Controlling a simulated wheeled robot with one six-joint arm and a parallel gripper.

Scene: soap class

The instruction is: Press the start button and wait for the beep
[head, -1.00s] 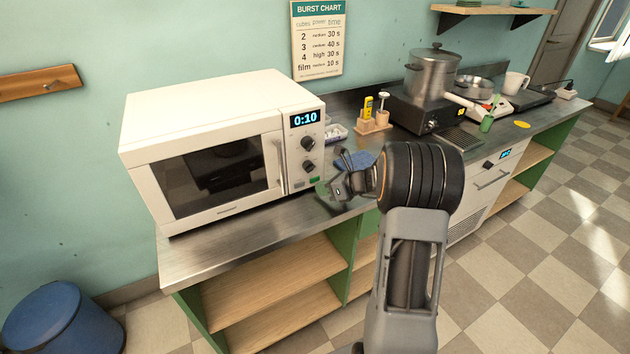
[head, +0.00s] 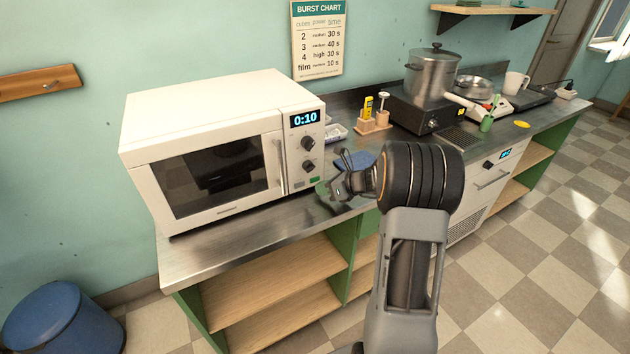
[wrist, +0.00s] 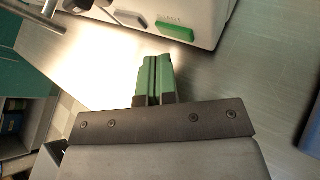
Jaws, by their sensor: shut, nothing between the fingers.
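The white microwave (head: 205,150) stands on the steel counter, its door closed and its display (head: 305,119) reading 0:10. The green start button (head: 314,180) is at the bottom right of its front panel, and it shows in the wrist view (wrist: 175,31) next to a grey button (wrist: 129,18). My gripper (head: 324,190) is just in front of and to the right of the panel. In the wrist view its green fingers (wrist: 155,62) are together with nothing between them. They point toward the green button, with a visible gap of counter between.
Two dark knobs (head: 308,143) sit above the buttons. A blue cloth or pad (head: 355,160) and a small white tray (head: 336,133) lie behind my gripper. A wooden holder (head: 374,124) and a pot (head: 432,75) stand further right. The counter's front edge (head: 235,250) is clear.

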